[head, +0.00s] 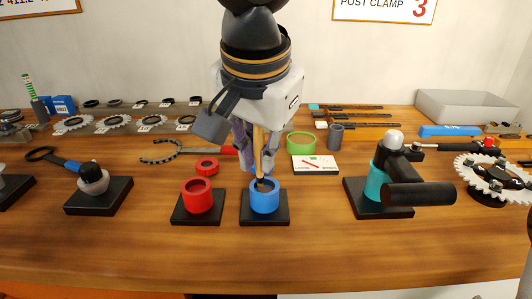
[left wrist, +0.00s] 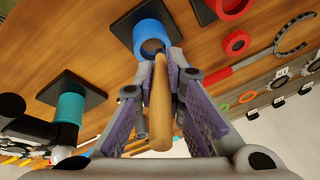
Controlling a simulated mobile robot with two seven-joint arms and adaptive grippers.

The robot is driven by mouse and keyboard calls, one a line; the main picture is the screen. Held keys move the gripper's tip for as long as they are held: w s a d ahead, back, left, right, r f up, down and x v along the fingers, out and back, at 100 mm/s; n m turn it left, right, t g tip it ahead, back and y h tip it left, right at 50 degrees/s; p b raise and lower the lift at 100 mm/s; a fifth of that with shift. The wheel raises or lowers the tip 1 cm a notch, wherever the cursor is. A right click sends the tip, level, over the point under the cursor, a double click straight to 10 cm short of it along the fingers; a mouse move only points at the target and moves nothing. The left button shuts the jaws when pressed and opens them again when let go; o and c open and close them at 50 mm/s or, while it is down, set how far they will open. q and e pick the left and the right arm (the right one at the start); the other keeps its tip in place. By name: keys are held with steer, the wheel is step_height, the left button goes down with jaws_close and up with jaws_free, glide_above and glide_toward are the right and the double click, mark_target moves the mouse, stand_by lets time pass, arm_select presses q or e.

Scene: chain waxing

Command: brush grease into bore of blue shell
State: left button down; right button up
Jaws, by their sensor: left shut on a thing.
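The blue shell (head: 264,198) stands upright on a black square base (head: 264,219) near the middle of the table. My left gripper (head: 258,162) is above it, shut on a wooden brush handle (head: 259,140) that points down. The brush's lower end is at the shell's open bore; how deep it reaches is hard to tell. In the left wrist view the handle (left wrist: 160,105) lies between the purple fingers and the blue shell (left wrist: 151,38) is beyond their tips. Any grease is not clearly visible. My right gripper is not in view.
A red shell (head: 197,197) on its own black base stands just left. A red ring (head: 206,166) and green ring (head: 301,142) lie behind. A teal cylinder fixture (head: 377,183) with a black handle stands right. The front table strip is clear.

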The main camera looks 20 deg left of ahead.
arm_select(q)
steer(key=shift+d, duration=0.1)
steer(key=shift+s+d, duration=0.5)
steer(key=shift+s, duration=0.3)
steer(key=shift+w, duration=0.1)
steer(key=shift+w, duration=0.95)
steer(key=shift+s, duration=0.15)
steer(key=shift+s+a+f, duration=0.1)
steer(key=shift+s+a, duration=0.5)
steer(key=shift+s, duration=0.1)
